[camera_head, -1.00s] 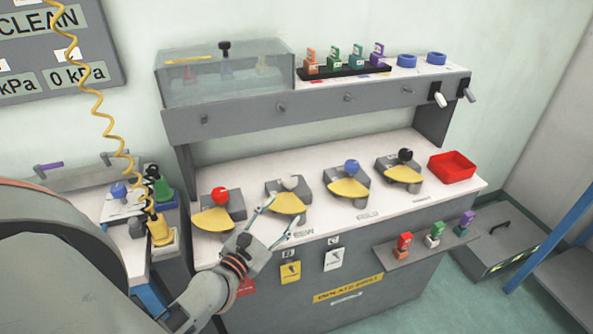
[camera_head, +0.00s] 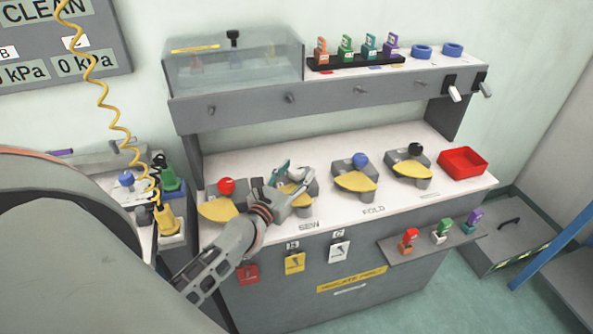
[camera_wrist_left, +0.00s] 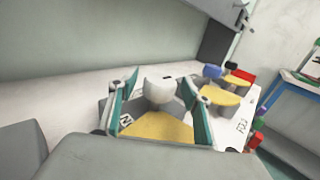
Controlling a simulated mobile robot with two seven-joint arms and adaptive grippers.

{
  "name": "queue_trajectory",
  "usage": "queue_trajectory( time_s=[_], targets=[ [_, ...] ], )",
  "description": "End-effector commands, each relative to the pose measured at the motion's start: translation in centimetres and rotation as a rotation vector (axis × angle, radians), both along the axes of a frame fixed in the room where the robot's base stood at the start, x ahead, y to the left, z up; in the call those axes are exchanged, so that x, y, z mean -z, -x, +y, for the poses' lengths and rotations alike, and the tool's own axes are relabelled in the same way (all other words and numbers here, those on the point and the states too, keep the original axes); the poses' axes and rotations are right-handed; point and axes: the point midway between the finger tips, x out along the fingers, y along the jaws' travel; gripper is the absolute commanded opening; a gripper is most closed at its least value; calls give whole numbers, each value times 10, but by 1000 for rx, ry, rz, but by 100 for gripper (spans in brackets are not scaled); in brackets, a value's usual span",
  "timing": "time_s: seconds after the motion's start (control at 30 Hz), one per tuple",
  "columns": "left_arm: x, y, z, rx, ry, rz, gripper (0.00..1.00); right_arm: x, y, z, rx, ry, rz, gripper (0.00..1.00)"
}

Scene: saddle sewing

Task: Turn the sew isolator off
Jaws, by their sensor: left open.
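The sew isolator stands second from the left on the bench, behind the SEW label (camera_head: 309,225). Its yellow plate (camera_head: 300,201) is partly covered by my left gripper (camera_head: 291,178). In the left wrist view the isolator's white knob (camera_wrist_left: 160,90) stands between the two green-lined fingers of the left gripper (camera_wrist_left: 160,105), above the yellow plate. The fingers are open, one on each side of the knob. I cannot tell whether they touch it. My right gripper is not in view.
A red-knobbed isolator (camera_head: 226,186) stands close on the left. Blue-knobbed (camera_head: 360,160) and black-knobbed (camera_head: 415,149) isolators stand to the right, then a red tray (camera_head: 463,163). A shelf with a clear box (camera_head: 235,70) overhangs the back.

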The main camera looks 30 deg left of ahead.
Motion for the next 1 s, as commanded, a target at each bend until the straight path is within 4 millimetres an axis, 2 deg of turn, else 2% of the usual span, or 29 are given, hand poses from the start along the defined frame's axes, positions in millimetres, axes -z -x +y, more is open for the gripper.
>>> queue_trajectory(
  time_s=[0.27,0.3,0.47,0.5,0.77,1.0],
  targets=[
    [0,-3,0,0,0,1,49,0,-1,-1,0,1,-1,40],
    [0,-3,0,0,0,0,46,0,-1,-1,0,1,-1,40],
    [0,-2,0,0,-1,0,5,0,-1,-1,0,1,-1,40],
    [0,-2,0,0,-1,0,0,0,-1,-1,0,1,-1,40],
    [1,-3,0,-19,0,0,0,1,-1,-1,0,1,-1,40],
    [2,-3,-1,-126,5,-1,0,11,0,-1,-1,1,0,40]
  ],
)
